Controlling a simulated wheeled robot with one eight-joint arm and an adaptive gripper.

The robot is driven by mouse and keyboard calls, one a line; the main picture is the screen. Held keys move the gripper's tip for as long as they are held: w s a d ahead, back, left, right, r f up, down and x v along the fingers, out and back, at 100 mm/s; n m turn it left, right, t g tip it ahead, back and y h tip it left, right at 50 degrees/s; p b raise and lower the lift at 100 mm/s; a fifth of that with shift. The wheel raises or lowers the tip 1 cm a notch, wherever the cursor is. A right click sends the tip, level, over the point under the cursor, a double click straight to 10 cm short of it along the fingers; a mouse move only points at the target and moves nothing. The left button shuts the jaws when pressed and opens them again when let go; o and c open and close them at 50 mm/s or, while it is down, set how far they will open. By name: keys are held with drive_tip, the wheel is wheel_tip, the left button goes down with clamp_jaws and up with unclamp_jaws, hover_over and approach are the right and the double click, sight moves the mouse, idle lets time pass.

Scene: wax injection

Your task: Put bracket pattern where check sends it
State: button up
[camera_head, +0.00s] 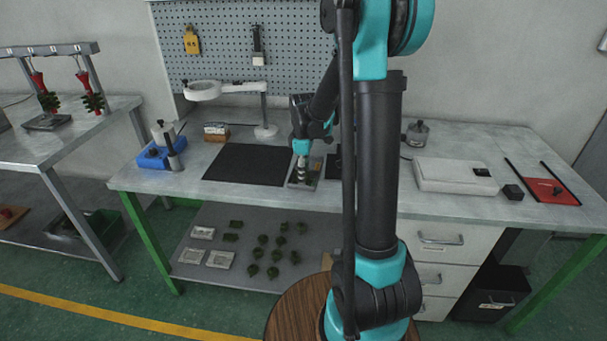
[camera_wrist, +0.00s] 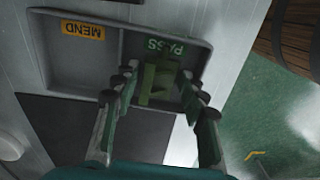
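The green bracket pattern (camera_wrist: 160,82) is in the PASS compartment of a grey two-part tray (camera_wrist: 88,70), just below the PASS label. My gripper (camera_wrist: 158,80) is over that compartment, one finger on each side of the pattern. The fingers look apart, with a narrow gap beside the pattern; whether it rests on the tray floor is hard to tell. The MEND compartment, left of it in the wrist view, is empty. In the head view my gripper (camera_head: 302,168) points down at the tray (camera_head: 318,172), and the pattern cannot be made out.
A black mat (camera_head: 247,164) lies left of the tray. A ring magnifier (camera_head: 203,90) stands behind it, and a blue fixture (camera_head: 160,153) is at the left. A white box (camera_head: 450,176) and a red mat (camera_head: 545,192) are at the right. Several green patterns (camera_head: 262,253) lie on the lower shelf.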

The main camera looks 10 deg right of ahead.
wheel_tip(320, 180, up, 11)
drive_tip(key=s+d+f+m+t, duration=0.2)
drive_tip(key=s+f+m, duration=0.4)
drive_tip(key=s, duration=0.5)
drive_tip(key=s+d+f+m+t, duration=0.2)
drive_tip(key=s+f+m, duration=0.4)
drive_tip(key=s, duration=0.5)
drive_tip(key=shift+m, duration=0.8)
drive_tip(key=shift+r, duration=0.1)
